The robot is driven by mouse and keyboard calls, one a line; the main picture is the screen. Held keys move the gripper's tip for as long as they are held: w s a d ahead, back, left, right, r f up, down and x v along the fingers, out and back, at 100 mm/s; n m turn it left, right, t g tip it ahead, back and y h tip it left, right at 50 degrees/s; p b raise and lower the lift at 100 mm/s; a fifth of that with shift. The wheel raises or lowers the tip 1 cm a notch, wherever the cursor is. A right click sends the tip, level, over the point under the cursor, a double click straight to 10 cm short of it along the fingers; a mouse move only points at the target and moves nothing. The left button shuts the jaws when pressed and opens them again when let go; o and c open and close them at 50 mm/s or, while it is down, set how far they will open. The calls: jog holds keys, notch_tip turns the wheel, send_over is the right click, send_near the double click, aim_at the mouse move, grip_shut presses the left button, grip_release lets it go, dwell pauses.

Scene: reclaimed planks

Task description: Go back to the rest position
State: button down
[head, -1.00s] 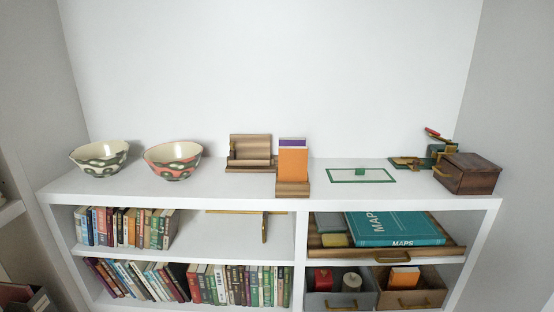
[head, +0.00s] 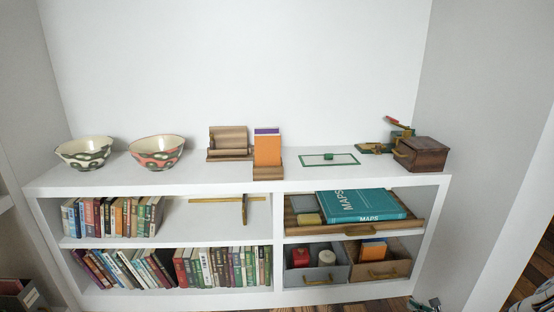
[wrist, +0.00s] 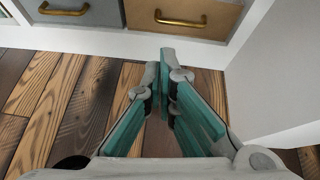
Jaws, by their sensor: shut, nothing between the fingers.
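My gripper (wrist: 165,85) is in the wrist view, its teal-padded fingers together with nothing between them. It points over the plank floor (wrist: 60,105) towards the foot of the white shelf unit (wrist: 120,43). In the head view a small part of my gripper (head: 426,304) shows at the bottom edge, below the right end of the shelf. It touches nothing that I can see.
The white shelf (head: 200,183) bears two bowls, an orange book (head: 267,148) in a wooden stand and a brown box (head: 421,153). A teal maps book (head: 362,206) lies in a wooden tray. Lower drawers with brass handles (head: 382,273) face me. Plank floor is clear at right.

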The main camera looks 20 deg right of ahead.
jog(key=w+a+r+n+y, duration=0.2)
jog(key=w+a+r+n, duration=0.2)
jog(key=r, duration=0.3)
jog(key=w+a+r+n+y, duration=0.2)
jog(key=w+a+r+n, duration=0.15)
jog(key=r, duration=0.45)
jog(key=w+a+r+n+y, duration=0.2)
jog(key=w+a+r+n, duration=0.15)
jog(key=r, duration=0.35)
jog(key=s+a+r+n+g+y, duration=0.2)
jog(key=a+r+n+g+y, duration=0.35)
jog(key=a+r+n, duration=1.05)
jog(key=s+a+r+n+g+h, duration=0.1)
jog(key=s+a+r+g, duration=0.2)
jog(key=s+a+r, duration=0.6)
jog(key=s+a+r+n+g+h, duration=0.2)
jog(key=s+a+r+g, duration=0.15)
jog(key=s+a, duration=0.6)
jog(key=s+r+n+h, duration=0.2)
jog(key=s+n+h, duration=0.45)
jog(key=s, duration=1.45)
notch_tip(320, 180, up, 30)
jog(key=t+p, duration=0.4)
jog(key=p, duration=2.4)
jog(key=shift+p, duration=0.3)
jog(key=shift+n, duration=0.25)
